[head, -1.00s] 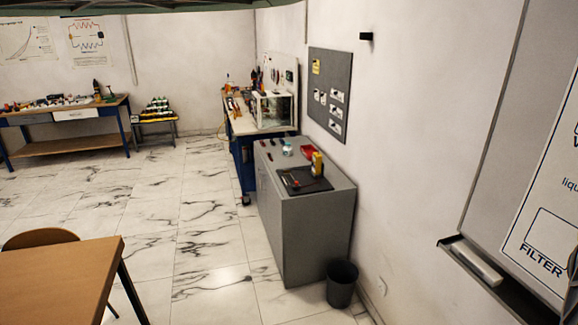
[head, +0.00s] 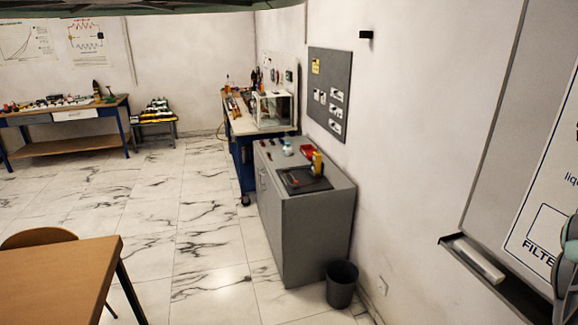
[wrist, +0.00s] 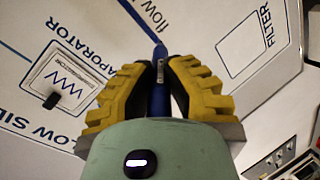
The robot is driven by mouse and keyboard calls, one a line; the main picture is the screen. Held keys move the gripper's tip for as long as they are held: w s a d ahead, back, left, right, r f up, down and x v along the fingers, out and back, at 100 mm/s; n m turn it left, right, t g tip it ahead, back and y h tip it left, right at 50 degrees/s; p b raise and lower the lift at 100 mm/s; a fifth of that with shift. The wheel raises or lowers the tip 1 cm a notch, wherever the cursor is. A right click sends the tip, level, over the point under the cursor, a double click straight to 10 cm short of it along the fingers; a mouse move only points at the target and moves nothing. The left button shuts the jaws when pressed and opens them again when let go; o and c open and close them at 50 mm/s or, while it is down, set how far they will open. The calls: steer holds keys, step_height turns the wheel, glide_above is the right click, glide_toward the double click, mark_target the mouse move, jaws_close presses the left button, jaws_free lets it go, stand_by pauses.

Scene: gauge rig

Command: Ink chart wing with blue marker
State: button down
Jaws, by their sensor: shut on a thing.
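My gripper (wrist: 160,72) is in the wrist view, its yellow ridged fingers closed on both sides of a blue marker (wrist: 160,98). The marker points away from the camera, toward the white chart (wrist: 192,25). Whether its tip touches the chart I cannot tell. The chart carries an EVAPORATOR box, a FILTER box and flow lettering. A dark blue line (wrist: 138,22) runs on it from the top edge down toward the marker tip. In the head view the chart (head: 530,205) shows only partly at the right edge.
Below the chart is a ledge with a white eraser-like block (head: 478,261). A grey cabinet (head: 310,235) stands along the wall, with a dark bin (head: 341,285) beside it. A wooden table (head: 60,285) is at lower left. The marble floor between is clear.

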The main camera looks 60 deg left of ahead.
steer(key=shift+s+a, duration=0.25)
steer(key=shift+s, duration=0.25)
steer(key=shift+s, duration=0.1)
steer(key=shift+s+a+b, duration=0.25)
steer(key=shift+s+b, duration=0.1)
steer(key=shift+s, duration=0.2)
steer(key=shift+s+a+r+p, duration=0.15)
steer(key=shift+s+p, duration=0.25)
steer(key=shift+p, duration=0.3)
steer(key=shift+s+p, duration=0.35)
